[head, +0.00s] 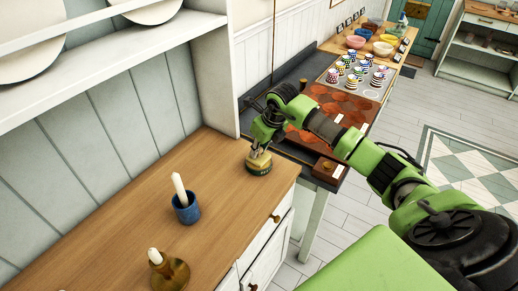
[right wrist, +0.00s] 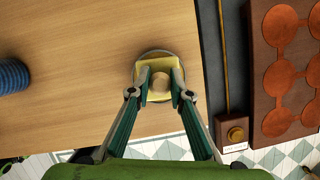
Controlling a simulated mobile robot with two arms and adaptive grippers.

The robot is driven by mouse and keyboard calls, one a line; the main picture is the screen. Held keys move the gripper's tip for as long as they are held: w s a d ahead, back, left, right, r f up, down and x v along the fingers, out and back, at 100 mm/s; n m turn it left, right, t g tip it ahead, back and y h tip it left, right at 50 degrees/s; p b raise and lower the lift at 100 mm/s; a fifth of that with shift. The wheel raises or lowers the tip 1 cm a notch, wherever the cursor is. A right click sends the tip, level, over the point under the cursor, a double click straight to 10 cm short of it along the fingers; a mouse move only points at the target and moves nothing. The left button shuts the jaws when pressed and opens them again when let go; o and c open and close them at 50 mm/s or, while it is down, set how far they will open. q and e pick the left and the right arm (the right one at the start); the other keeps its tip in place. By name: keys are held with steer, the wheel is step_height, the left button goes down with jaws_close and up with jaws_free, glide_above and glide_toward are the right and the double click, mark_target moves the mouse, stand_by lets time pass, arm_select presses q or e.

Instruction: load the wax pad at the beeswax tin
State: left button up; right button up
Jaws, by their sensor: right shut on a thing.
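In the right wrist view the tin's rim (right wrist: 146,55) shows behind the wax pad. The wax pad (right wrist: 150,68) is a pale yellow square with a round wooden knob. My right gripper (right wrist: 161,94) is shut on the pad's knob, a finger on each side. In the head view the right gripper (head: 258,152) points down over the tin. The pad is over the tin's mouth; I cannot tell whether it touches the wax. My left gripper is not in view.
A blue ribbed cup (head: 187,209) with a white candle and a brown candle holder (head: 170,274) stand on the counter (head: 120,215) to the left. A dark bench with a red-brown mould board (head: 334,106) lies right of the tin. A shelf (head: 110,55) overhangs at upper left.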

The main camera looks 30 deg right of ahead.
steer(key=shift+f+b, duration=0.45)
steer(key=shift+f, duration=0.05)
stand_by(1.5)
steer(key=shift+r+p, duration=0.6)
steer(key=shift+r, duration=0.3)
steer(key=shift+r+p, duration=1.45)
steer(key=shift+r, duration=1.25)
steer(key=shift+a, duration=0.1)
